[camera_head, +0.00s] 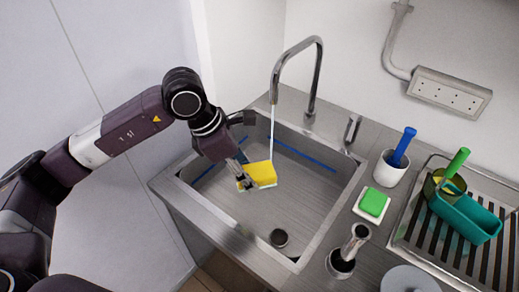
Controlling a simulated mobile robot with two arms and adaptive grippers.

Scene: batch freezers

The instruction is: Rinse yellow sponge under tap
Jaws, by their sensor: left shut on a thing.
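The yellow sponge (262,173) is held over the steel sink basin (310,205). My left gripper (245,180) is shut on the sponge from its left side. The curved chrome tap (318,75) stands at the back of the sink. A thin stream of water (272,130) falls from its spout and meets the sponge near its top right edge. The tap lever (351,130) is to the right of the tap. My right gripper is not in view.
A green sponge on a white dish (370,208), a white cup with a blue-handled brush (390,168) and a drying rack (410,235) with a teal container (466,218) stand right of the sink. A dark round drain (280,238) shows in the basin.

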